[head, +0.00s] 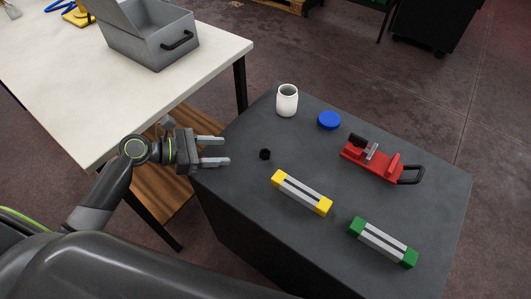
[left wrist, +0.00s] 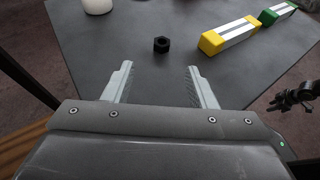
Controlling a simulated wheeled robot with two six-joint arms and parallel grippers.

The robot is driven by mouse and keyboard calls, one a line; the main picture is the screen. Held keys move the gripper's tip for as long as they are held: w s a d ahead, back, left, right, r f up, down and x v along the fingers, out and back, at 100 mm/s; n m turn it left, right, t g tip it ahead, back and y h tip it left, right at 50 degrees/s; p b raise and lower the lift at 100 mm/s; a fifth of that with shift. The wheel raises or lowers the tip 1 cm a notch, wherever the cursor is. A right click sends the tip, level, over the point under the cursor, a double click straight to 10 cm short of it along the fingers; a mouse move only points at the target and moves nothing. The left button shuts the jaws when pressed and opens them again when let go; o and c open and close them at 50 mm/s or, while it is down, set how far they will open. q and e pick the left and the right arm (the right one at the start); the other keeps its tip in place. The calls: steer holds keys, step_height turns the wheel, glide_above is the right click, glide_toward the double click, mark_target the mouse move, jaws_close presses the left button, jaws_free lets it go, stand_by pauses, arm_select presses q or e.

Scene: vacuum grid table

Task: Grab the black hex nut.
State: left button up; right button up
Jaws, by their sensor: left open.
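The black hex nut (head: 265,154) lies on the dark grey table near its left side. My left gripper (head: 224,152) is open and empty, its two fingers pointing right toward the nut with a gap between. In the left wrist view the nut (left wrist: 161,44) sits ahead of the open fingertips (left wrist: 158,67), roughly centred between them, with its hole facing the camera. The fingers do not touch it.
The dark table (head: 235,190) also bears a white cup (head: 287,100), a blue disc (head: 329,120), a red vise-like tool (head: 372,163), a yellow-ended bar (head: 301,193) and a green-ended bar (head: 383,243). A white table (head: 60,110) with a grey toolbox (head: 155,45) stands at left. The surface around the nut is clear.

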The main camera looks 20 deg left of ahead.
arm_select(q)
glide_toward(263, 153)
steer(key=shift+w+d+f, duration=0.1)
steer(key=shift+w+d, duration=0.6)
steer(key=shift+s+f+x, duration=0.1)
steer(key=shift+f+x, duration=0.05)
steer(key=shift+x, duration=1.5)
steer(key=shift+s+f+x, duration=0.1)
steer(key=shift+x, duration=1.55)
arm_select(e)
steer(key=shift+w+d, duration=0.45)
steer(key=shift+d, duration=0.05)
